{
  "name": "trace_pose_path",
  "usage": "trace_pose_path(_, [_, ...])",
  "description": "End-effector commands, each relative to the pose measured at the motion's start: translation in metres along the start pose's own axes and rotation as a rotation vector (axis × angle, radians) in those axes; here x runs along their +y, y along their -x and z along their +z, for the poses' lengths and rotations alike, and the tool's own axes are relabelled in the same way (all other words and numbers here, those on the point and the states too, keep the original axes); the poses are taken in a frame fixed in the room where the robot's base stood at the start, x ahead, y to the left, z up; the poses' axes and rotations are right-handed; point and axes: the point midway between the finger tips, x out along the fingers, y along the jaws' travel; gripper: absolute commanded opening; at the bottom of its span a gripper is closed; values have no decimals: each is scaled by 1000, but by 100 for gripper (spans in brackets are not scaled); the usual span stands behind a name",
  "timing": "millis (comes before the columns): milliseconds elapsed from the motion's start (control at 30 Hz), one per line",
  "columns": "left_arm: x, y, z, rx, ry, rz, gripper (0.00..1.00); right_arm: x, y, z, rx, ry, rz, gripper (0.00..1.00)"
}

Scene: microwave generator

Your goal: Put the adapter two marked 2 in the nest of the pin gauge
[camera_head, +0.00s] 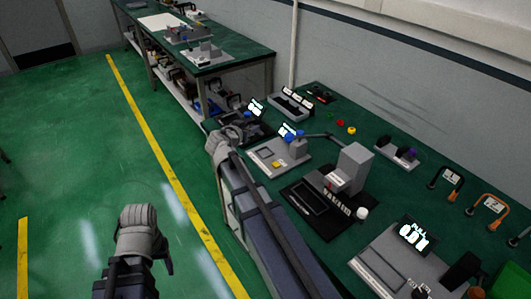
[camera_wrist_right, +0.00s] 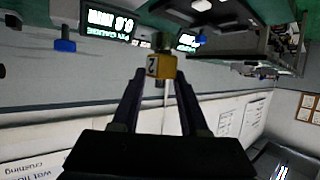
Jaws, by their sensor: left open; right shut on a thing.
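The yellow adapter marked 2 (camera_wrist_right: 161,66) is held between the fingertips of my right gripper (camera_wrist_right: 158,72), which is shut on it, up off any surface. In the head view my right gripper (camera_head: 222,142) is at the table's left edge, by the dark device; its fingertips and the adapter are hidden there. A lit screen reading PIN GAUGE (camera_wrist_right: 110,24) stands behind and left of the adapter in the right wrist view. The nest cannot be made out. My left gripper (camera_head: 140,232) is open and empty over the floor, away from the table.
A pale tray station (camera_head: 262,156) with a blue-topped post and small yellow block is beside my right arm. A grey press-like machine (camera_head: 354,168) stands further right. Small red and yellow pieces (camera_head: 351,130) lie behind. The floor (camera_head: 70,190) at left is clear.

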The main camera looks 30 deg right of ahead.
Motion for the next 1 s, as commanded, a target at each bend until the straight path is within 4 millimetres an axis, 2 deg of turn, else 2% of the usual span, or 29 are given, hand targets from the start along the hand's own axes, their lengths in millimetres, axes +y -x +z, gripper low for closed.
trace_pose_path(33, [0, 1, 0, 0, 0, 0, 62, 13, -13, -8, 4, -3, 3, 0])
trace_pose_path(100, [0, 2, 0, 0, 0, 0, 62, 24, -26, -15, 10, -2, -1, 0])
trace_pose_path(200, [0, 2, 0, 0, 0, 0, 62, 35, -36, -21, 16, -1, -5, 0])
trace_pose_path(467, [0, 0, 0, 0, 0, 0, 62, 40, -42, -22, 19, 0, -8, 0])
trace_pose_path(633, [2, -16, -1, 0, 0, 0, 62, 40, -48, -7, 19, 0, -8, 0])
trace_pose_path(900, [6, -57, -3, 0, 0, 0, 62, 40, -64, 31, 19, 0, -8, 0])
trace_pose_path(1000, [6, -62, -4, 0, 0, 0, 62, 40, -66, 36, 19, 0, -8, 0])
